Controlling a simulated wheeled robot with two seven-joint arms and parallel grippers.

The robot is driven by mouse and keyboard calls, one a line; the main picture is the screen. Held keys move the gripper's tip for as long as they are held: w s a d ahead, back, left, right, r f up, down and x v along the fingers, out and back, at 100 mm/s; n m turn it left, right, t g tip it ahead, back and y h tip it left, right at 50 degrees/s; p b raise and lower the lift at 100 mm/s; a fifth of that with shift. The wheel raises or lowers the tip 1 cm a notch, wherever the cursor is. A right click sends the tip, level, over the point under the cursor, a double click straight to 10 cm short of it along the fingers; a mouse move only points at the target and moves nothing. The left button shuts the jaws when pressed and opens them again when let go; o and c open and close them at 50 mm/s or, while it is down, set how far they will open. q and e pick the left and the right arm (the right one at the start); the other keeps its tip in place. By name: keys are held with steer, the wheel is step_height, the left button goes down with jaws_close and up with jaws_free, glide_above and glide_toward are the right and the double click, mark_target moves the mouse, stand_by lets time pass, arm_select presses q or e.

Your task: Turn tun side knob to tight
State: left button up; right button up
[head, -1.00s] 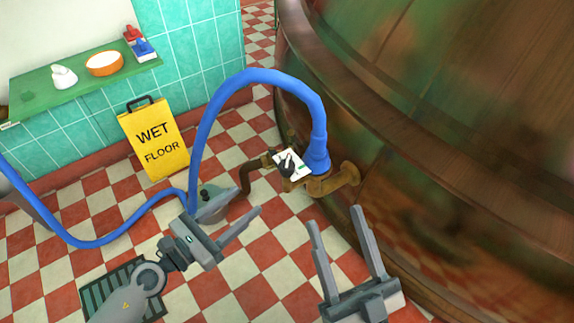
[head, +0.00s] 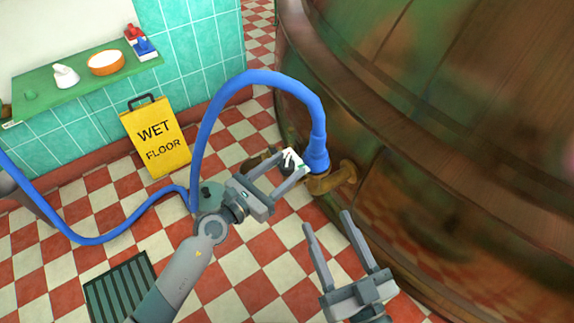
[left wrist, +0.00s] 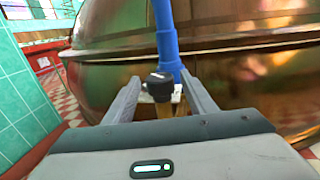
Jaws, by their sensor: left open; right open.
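The copper tun (head: 430,130) fills the right of the head view. On its side, a brass fitting (head: 338,180) carries a blue hose and a white plate with a dark knob; the plate (head: 297,160) is partly covered by my gripper in the head view. My left gripper (head: 288,164) is open at the plate. In the left wrist view the black knob (left wrist: 159,85) shows between the two fingers, apart from both; whether the fingertips reach past it I cannot tell. My right gripper (head: 328,222) is open and empty, lower in the head view, in front of the tun.
The blue hose (head: 215,100) arches up from the fitting and curves down to the left past my left arm. A yellow wet floor sign (head: 156,138) stands by the tiled wall. A green shelf (head: 85,78) holds a bowl and small items. A floor grate (head: 118,285) lies lower left.

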arm_select(q)
steer(key=shift+w+d, duration=0.35)
steer(key=c, duration=1.1)
steer(key=shift+o, duration=0.3)
